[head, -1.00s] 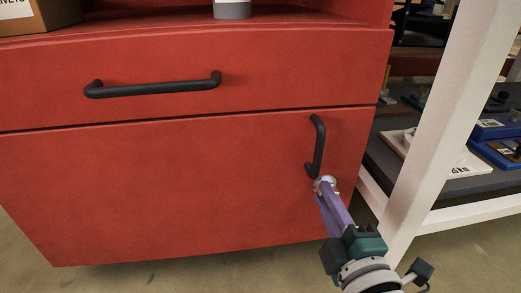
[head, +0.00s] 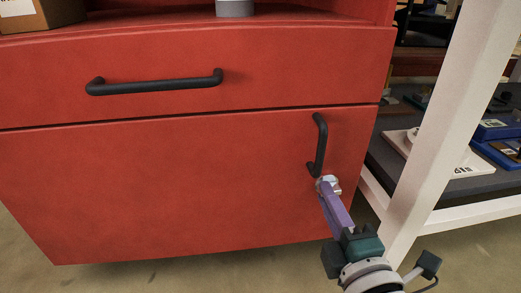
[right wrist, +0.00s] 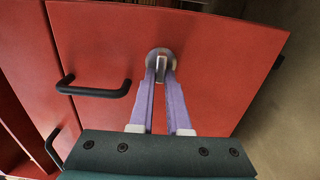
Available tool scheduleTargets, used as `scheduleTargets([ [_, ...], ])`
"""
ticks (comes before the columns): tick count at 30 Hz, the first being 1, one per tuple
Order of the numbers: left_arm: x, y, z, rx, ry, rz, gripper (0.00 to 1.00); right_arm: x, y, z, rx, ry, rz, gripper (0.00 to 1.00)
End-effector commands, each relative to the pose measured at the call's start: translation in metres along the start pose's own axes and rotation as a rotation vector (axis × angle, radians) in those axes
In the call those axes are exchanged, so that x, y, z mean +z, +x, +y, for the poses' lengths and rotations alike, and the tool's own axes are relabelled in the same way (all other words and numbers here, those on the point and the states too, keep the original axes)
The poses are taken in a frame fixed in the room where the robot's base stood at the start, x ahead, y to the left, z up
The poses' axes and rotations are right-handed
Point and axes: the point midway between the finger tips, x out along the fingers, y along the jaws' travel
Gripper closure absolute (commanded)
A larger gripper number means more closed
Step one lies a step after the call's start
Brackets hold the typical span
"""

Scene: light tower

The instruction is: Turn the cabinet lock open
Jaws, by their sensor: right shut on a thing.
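The red cabinet (head: 170,190) has a drawer above and a door below, both closed. The lock (head: 328,182) is a small silvery knob on the door, just below the vertical black handle (head: 318,145). My right gripper (head: 329,190) has its purple fingers at the lock. In the right wrist view the fingers (right wrist: 161,80) close on the raised middle of the round metal lock (right wrist: 161,54). The fingertips hide part of the lock in the head view. My left gripper is not in view.
A horizontal black handle (head: 155,84) is on the drawer. A white post (head: 440,120) and a shelf with several objects stand close on the right. A cardboard box (head: 40,15) and a grey cylinder (head: 235,8) are on top. Floor is clear below the cabinet.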

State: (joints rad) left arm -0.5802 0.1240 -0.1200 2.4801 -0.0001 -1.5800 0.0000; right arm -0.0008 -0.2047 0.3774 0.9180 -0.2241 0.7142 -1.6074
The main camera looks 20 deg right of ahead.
Motion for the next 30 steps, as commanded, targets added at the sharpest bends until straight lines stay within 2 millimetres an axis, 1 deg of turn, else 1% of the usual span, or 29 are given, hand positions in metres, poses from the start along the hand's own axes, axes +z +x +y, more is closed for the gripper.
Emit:
scheduleTargets([
  [1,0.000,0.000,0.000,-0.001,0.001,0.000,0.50,0.000,0.000,-0.001,-0.001,-0.002,0.000,0.82],
  [8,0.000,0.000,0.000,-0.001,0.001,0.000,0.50,0.000,0.000,0.000,-0.001,-0.001,0.000,0.56],
  [14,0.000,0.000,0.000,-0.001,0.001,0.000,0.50,0.000,0.000,0.000,0.000,0.000,0.000,0.55],
  [17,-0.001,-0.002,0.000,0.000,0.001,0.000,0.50,0.000,-0.003,0.000,-0.002,0.000,0.000,0.55],
  [20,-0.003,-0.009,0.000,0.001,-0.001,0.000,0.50,0.000,-0.015,0.002,-0.004,0.000,0.000,0.55],
  [25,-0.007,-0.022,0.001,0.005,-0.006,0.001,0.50,0.000,-0.049,0.003,-0.006,0.000,0.000,0.55],
  [30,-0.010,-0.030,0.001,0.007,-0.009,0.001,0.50,0.000,-0.081,0.002,-0.004,0.000,0.000,0.55],
])
